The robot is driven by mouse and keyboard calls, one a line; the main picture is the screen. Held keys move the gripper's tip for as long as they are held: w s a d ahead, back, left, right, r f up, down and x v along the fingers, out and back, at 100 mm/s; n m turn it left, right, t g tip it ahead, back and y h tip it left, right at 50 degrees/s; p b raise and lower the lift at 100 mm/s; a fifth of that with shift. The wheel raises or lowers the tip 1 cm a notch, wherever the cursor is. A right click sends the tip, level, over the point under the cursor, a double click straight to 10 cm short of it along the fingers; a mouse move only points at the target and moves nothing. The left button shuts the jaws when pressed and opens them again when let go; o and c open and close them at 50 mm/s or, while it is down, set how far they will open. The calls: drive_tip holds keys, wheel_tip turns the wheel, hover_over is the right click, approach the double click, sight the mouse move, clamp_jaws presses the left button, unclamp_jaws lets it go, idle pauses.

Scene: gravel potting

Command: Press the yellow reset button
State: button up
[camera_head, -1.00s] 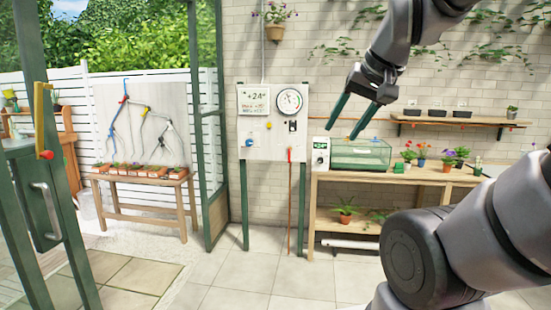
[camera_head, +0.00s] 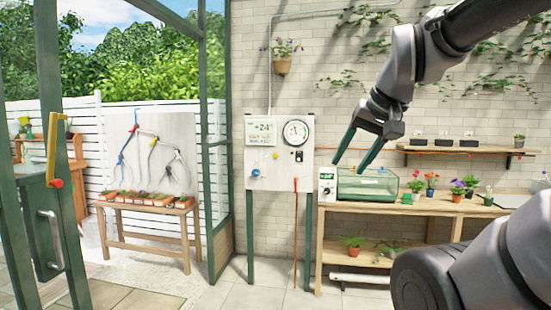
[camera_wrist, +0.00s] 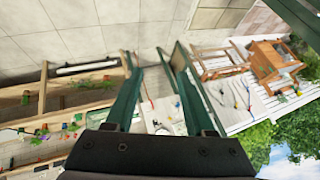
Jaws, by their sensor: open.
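A white control panel (camera_head: 265,183) stands on green posts in front of the brick wall. A tiny yellowish spot (camera_head: 276,155) on its face may be the yellow reset button; it is too small to be sure. A blue knob (camera_head: 255,172) is at its lower left and a round dial (camera_head: 296,131) at its upper right. My gripper (camera_head: 350,167) is open and empty, its green fingers pointing down and left, to the right of the panel in the head view. In the wrist view my gripper (camera_wrist: 154,50) has clear space between its fingers.
A wooden bench (camera_head: 405,207) right of the panel holds a green glass tank (camera_head: 367,187), a small white box with a display (camera_head: 327,186) and potted flowers. A green door frame with a yellow handle (camera_head: 52,140) is at the left. Paved floor (camera_head: 255,298) lies in front.

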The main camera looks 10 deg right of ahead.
clamp_jaws()
idle(1.5)
